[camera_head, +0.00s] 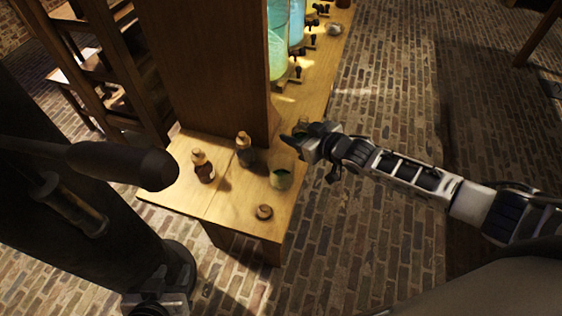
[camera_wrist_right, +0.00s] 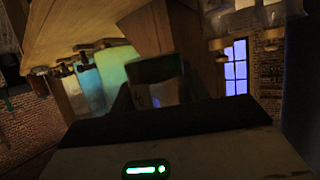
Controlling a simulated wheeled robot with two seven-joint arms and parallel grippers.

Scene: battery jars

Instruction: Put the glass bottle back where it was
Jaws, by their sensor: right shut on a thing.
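My right gripper (camera_head: 300,140) is at the right edge of the wooden table, beside the tall wooden panel. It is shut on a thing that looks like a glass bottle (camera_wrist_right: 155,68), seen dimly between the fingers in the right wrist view. In the head view the gripper mostly hides it. On the table stand a brown bottle (camera_head: 203,169), a dark bottle with a pale stopper (camera_head: 244,152) and a clear glass vessel with green contents (camera_head: 281,177). My left gripper (camera_head: 158,303) hangs low at the lower left; its fingers are not clear.
The wooden table (camera_head: 183,203) has bare room at its front left. A small round wooden lid or stopper (camera_head: 264,212) lies near the front corner. Behind the tall panel (camera_head: 205,70) stand green (camera_head: 278,45) and blue (camera_head: 297,22) jars with taps. Brick floor is open at the right.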

